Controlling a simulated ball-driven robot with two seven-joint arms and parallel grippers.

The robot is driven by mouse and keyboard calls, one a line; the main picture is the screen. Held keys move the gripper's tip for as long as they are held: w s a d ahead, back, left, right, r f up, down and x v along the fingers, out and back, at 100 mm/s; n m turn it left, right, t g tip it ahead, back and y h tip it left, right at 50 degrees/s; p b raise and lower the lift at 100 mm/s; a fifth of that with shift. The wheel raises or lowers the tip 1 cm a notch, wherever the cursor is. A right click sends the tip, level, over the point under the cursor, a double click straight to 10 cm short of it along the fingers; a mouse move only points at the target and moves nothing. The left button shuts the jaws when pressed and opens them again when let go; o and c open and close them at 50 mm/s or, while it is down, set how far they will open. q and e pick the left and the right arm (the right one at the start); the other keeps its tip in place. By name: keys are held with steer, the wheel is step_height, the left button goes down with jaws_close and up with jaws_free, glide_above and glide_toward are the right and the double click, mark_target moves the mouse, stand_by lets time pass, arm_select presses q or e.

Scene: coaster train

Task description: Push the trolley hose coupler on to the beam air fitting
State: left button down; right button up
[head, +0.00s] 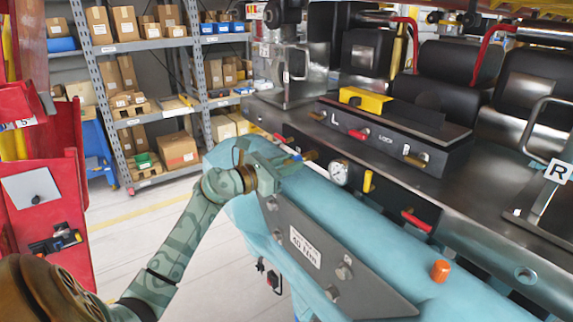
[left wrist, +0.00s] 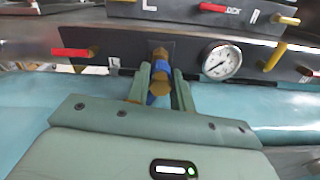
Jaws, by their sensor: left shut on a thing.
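My left gripper (head: 288,162) reaches in from the left, in front of the train's dark beam. It is shut on the hose coupler, a small brass piece with a blue sleeve (left wrist: 158,88), seen between the two green fingers in the left wrist view. The coupler's blue part also shows at the fingertips in the head view (head: 295,156). The brass beam air fitting (head: 310,155) sticks out of the beam just beyond; it also shows in the left wrist view (left wrist: 160,53). Coupler and fitting are lined up and close; I cannot tell whether they are joined. My right gripper is not in view.
A pressure gauge (head: 339,173) sits just right of the fitting, with a yellow handle (head: 368,181) beyond it. A red handle (left wrist: 70,52) is to its left. The light-blue tube (head: 380,235) runs below the beam. A red cabinet (head: 45,190) stands left.

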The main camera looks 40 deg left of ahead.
arm_select(q)
steer(key=c, duration=1.4)
jaws_free()
steer(key=shift+o, duration=1.3)
steer(key=shift+w+d, duration=0.1)
steer(key=shift+w, duration=0.1)
steer(key=shift+s, duration=0.1)
steer(key=shift+s+f, duration=0.15)
steer(key=shift+s, duration=0.15)
steer(key=b+v, duration=0.5)
steer(key=v, duration=1)
steer(key=shift+s+a, duration=0.25)
